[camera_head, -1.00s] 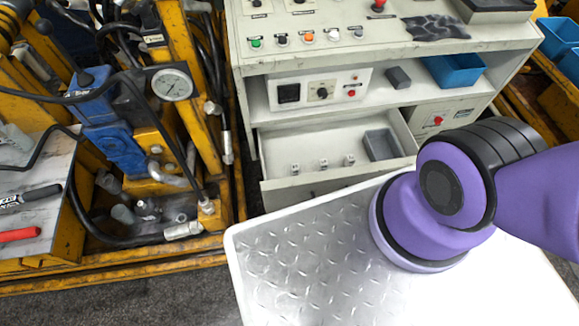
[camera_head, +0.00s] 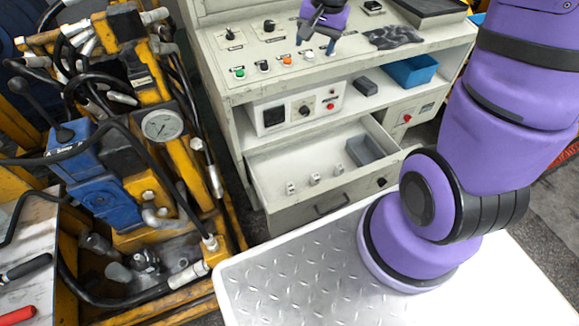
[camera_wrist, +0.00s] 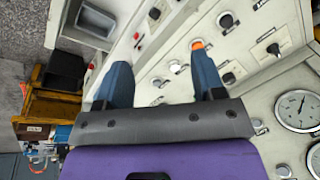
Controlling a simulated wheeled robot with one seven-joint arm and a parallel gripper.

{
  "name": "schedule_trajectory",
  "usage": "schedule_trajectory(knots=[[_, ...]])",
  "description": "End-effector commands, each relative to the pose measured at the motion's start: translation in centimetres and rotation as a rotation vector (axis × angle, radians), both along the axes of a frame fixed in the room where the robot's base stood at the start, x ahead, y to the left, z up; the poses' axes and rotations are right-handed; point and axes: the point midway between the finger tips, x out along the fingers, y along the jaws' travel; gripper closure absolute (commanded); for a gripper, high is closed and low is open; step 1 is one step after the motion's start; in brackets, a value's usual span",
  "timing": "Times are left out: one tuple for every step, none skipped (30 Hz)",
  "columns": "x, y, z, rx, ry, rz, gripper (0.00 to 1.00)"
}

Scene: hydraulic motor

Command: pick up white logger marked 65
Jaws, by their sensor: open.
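Three small white pieces stand in a row in the open drawer: a left one (camera_head: 291,188), a middle one (camera_head: 315,179) and a right one (camera_head: 339,169). Their markings are too small to read, so I cannot tell which one, if any, is the logger marked 65. My gripper (camera_head: 318,38) is above the cabinet's top panel, well above and behind the drawer. In the wrist view my gripper (camera_wrist: 164,82) has its two blue-grey fingers wide apart, with nothing between them. The panel's knobs and buttons show beyond the fingers.
The drawer (camera_head: 325,203) also holds a grey tray (camera_head: 365,150). Above it, a shelf carries a control box (camera_head: 298,108), a dark block (camera_head: 365,86) and a blue bin (camera_head: 410,72). Yellow machinery with a gauge (camera_head: 161,125) stands left.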

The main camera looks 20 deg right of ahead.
Motion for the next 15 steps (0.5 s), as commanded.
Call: schedule_trajectory(knots=[[0.7, -0.3, -1.9, 0.018, 0.022, -0.037, 0.37], [1.2, -0.4, -2.9, 0.028, 0.030, -0.060, 0.37], [1.7, -0.6, -4.2, 0.041, 0.040, -0.090, 0.37], [2.1, -0.7, -5.2, 0.050, 0.048, -0.115, 0.37], [2.4, -0.8, -6.2, 0.061, 0.058, -0.138, 0.37], [2.8, -1.0, -7.6, 0.074, 0.068, -0.170, 0.37], [3.1, -1.1, -8.6, 0.083, 0.077, -0.193, 0.37], [3.4, -1.3, -9.6, 0.092, 0.085, -0.219, 0.37], [3.7, -1.4, -11.0, 0.105, 0.096, -0.250, 0.37], [3.9, -1.5, -12.1, 0.114, 0.104, -0.275, 0.37], [4.0, -1.5, -13.1, 0.124, 0.114, -0.298, 0.37], [4.3, -1.7, -14.5, 0.134, 0.123, -0.330, 0.37], [4.4, -1.8, -15.4, 0.143, 0.131, -0.352, 0.37], [4.5, -1.8, -16.4, 0.150, 0.138, -0.374, 0.37], [4.5, -1.9, -17.6, 0.160, 0.148, -0.401, 0.37]])
